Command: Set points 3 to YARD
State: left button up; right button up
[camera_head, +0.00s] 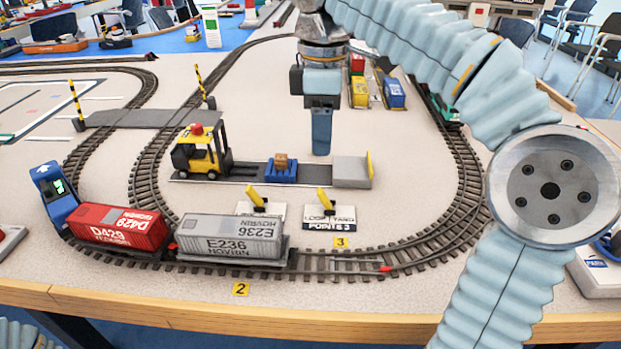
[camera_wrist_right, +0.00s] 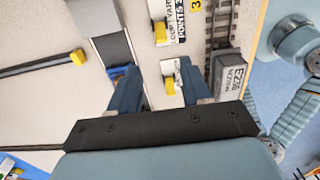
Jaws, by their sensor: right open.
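The points 3 lever (camera_head: 324,200) is a yellow handle on a white base with a plate (camera_head: 329,219) reading LOOP YARD, POINTS 3. Its handle leans left, toward the LOOP side. In the right wrist view it (camera_wrist_right: 159,34) lies beyond the fingers, toward the top. My right gripper (camera_head: 321,150) points down, above and behind the levers, apart from them. In the right wrist view the gripper (camera_wrist_right: 158,82) is open and empty. A second yellow lever (camera_head: 254,197) shows between its fingers there (camera_wrist_right: 169,85). My left gripper is out of view.
A grey E236 wagon (camera_head: 230,238) and red D429 wagon (camera_head: 118,228) stand on the near track; the grey one partly hides the second lever's plate. A yellow forklift (camera_head: 201,150) and a blue tray (camera_head: 281,173) with a brown box are behind the levers.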

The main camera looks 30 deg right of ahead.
aim_at(321, 190)
notch_tip(321, 190, down, 13)
jog(key=shift+s+r+b, duration=0.1)
jog(key=shift+s+b, duration=0.05)
jog(key=shift+b, duration=0.75)
grip_shut()
